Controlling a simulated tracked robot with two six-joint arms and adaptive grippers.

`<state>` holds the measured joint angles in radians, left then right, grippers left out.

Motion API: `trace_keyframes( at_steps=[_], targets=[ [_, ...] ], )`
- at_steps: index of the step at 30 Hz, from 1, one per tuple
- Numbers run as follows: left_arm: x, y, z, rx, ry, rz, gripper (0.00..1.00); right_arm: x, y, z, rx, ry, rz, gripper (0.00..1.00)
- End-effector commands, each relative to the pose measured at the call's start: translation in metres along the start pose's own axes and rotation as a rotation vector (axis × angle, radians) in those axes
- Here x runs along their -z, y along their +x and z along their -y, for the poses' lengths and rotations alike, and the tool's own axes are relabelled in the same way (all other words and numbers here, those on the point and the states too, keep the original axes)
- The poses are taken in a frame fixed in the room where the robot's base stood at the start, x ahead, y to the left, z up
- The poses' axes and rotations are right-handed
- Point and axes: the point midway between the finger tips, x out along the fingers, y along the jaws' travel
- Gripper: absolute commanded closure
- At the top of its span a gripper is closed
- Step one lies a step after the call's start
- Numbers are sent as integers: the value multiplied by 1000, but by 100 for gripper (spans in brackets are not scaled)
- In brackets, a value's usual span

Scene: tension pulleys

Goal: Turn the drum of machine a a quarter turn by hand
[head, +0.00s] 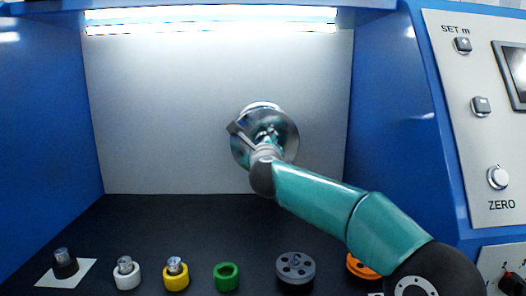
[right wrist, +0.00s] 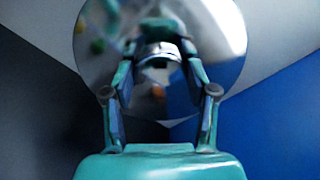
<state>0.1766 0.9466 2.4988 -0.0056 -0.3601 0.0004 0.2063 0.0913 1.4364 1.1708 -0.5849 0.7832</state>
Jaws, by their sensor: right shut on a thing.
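The drum (head: 288,138) is a shiny round metal disc on the pale back wall of the blue machine. In the right wrist view the drum (right wrist: 222,40) is a mirror-like disc with a short cylindrical hub (right wrist: 158,50) at its middle. My right gripper (right wrist: 158,68) is shut on the hub, with one finger on each side. In the head view my right arm comes from the lower right, and its wrist hides the lower middle of the drum and much of the right gripper (head: 262,140). My left gripper is in neither view.
Along the front of the dark floor stand a black piece (head: 65,266) on a white sheet, a white ring (head: 127,276), a yellow one (head: 176,278), a green one (head: 227,277), a grey disc (head: 295,268) and an orange disc (head: 358,266). A control panel (head: 480,140) is at right.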

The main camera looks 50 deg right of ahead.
Motion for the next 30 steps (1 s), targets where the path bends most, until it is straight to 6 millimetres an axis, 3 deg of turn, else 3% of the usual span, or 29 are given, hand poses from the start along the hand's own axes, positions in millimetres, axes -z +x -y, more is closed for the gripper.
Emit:
trace_keyframes(
  at_steps=[1,12,30],
  targets=[
    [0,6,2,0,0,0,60,7,1,-8,-9,40,-13,100],
    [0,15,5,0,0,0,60,7,1,-7,-8,242,-16,100],
    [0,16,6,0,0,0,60,6,2,-7,-9,285,-17,100]
  ],
)
